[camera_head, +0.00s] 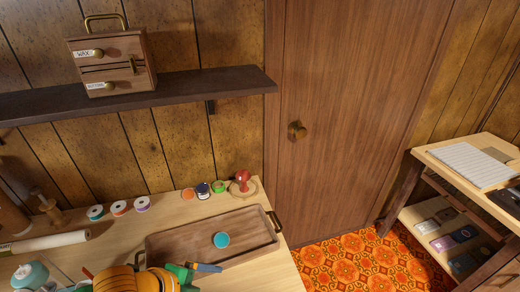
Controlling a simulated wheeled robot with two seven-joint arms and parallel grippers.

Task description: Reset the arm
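I see neither of my grippers for certain in the head view. The task names no object apart from the arm. A yellow-orange ribbed shape (146,280) is cut off by the bottom edge, and I cannot tell what it is. Green and blue pieces (204,267) lie beside it, at the front edge of a wooden tray (178,249). A teal disc (221,240) lies in the tray.
Several thread spools (119,208) and a red-knobbed item (243,182) stand along the table's back. A shelf (190,88) above holds a small drawer box (112,62). A door (350,110) is behind; a side shelf unit (425,160) is at right. Orange patterned floor (345,258) lies between.

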